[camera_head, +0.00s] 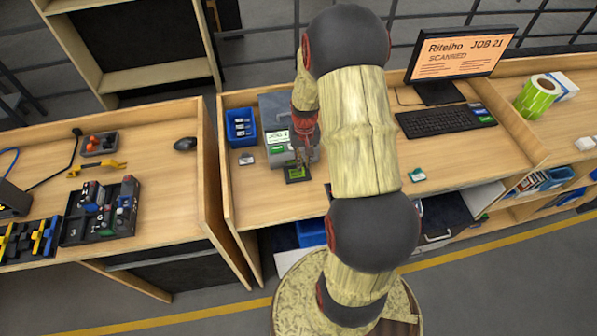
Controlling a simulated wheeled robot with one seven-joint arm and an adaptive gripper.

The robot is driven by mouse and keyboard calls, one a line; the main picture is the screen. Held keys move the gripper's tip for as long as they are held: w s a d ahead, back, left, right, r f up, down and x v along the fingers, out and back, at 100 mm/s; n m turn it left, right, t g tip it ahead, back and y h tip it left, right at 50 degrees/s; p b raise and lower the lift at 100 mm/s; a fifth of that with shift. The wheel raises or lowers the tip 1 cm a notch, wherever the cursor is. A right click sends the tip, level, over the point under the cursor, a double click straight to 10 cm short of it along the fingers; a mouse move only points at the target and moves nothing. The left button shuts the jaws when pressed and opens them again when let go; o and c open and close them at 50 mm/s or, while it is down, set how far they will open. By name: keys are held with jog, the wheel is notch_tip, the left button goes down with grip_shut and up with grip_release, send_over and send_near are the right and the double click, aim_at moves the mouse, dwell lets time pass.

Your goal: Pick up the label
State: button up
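My gripper (303,156) points down at the front of a grey box-shaped device (279,153) with a green-lit screen reading "JOB". A small dark and green flat piece (297,174) lies on the desk just below my fingertips. I cannot tell whether it is the label, or whether my fingers touch it. My arm hides part of the device and the desk to its right. The fingers are too small and dark to show whether they are open or shut.
A blue bin (241,128) stands left of the device, with a small grey-white item (247,158) in front. To the right are a keyboard (445,120), a monitor (461,58), a green roll (538,95) and a small green-white piece (417,175). The left desk (160,205) holds trays and tools.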

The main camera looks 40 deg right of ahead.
aim_at(304, 171)
jog(key=shift+s+f, duration=0.1)
jog(key=shift+f, duration=2.2)
jog(key=shift+c, duration=0.2)
jog(key=shift+c, duration=1.4)
grip_shut()
jog(key=shift+r, duration=0.15)
